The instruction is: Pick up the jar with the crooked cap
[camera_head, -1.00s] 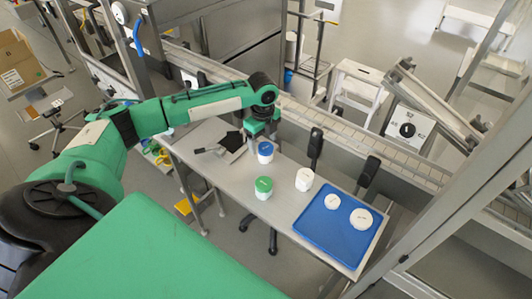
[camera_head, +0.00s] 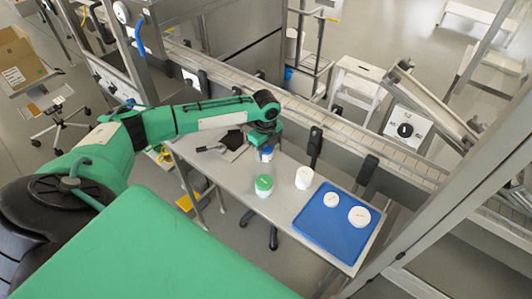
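A jar with a blue cap (camera_head: 267,153) stands on the table, partly hidden by my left gripper. My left gripper (camera_head: 265,145) points down at it from above, around or just over its cap; I cannot tell whether the fingers touch it. A jar with a green cap (camera_head: 264,186) stands nearer me, and an all-white jar (camera_head: 304,178) stands to the right. Which cap is crooked is too small to tell. My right gripper is not in view.
A blue tray (camera_head: 325,228) at the table's right end holds two white round things, a smaller one (camera_head: 332,199) and a larger one (camera_head: 359,216). A dark tool (camera_head: 213,148) lies at the left of the grey table (camera_head: 225,173). A conveyor (camera_head: 340,124) runs behind.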

